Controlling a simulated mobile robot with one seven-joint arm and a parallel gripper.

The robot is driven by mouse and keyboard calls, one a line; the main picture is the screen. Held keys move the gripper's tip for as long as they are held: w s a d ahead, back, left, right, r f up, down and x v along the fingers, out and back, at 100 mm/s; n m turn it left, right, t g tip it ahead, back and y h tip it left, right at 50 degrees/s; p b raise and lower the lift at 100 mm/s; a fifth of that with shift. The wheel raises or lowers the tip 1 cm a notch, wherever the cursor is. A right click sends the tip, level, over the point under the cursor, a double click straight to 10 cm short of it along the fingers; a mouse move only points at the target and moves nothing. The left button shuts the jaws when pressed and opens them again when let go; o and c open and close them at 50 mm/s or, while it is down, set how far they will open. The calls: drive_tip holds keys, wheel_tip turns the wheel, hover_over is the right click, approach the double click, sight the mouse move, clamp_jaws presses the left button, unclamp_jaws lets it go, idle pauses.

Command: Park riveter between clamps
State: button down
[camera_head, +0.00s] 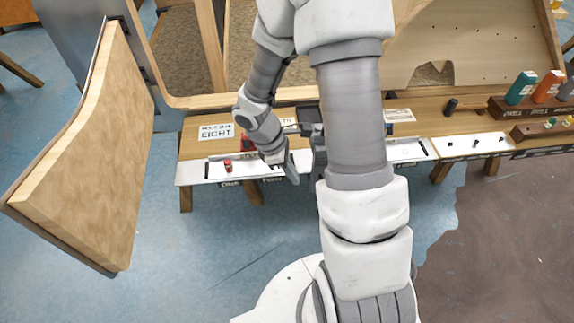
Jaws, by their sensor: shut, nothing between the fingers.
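My gripper (290,172) is at the front edge of the white strip on the low wooden bench, left of my thick upper arm. Its fingers look shut and hold nothing that I can see. A small red upright piece (228,166) stands on the white strip to the left of my gripper. Another red piece (247,142) lies behind it, partly hidden by my wrist. A dark grey object (311,114) sits farther back, partly behind my arm. I cannot tell which of these is the riveter or a clamp.
The white strip (195,172) carries labels along its front edge. A card reading "EIGHT" (216,132) lies on the bench. A dark-handled tool (451,106) and a rack of coloured bottles (521,88) are at right. A tilted wooden panel (95,150) stands at left.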

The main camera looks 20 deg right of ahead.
drive_tip(key=shift+s+d+f, duration=0.35)
drive_tip(key=shift+s+d, duration=0.05)
drive_tip(key=shift+d, duration=0.3)
drive_tip(key=shift+s+d+f, duration=0.35)
drive_tip(key=shift+d+f, duration=0.05)
drive_tip(key=shift+d, duration=0.35)
drive_tip(key=shift+s+d+f, duration=0.35)
drive_tip(key=shift+s+d, duration=0.05)
drive_tip(key=shift+d, duration=0.3)
drive_tip(key=shift+s+d, duration=0.25)
drive_tip(key=shift+d, duration=0.6)
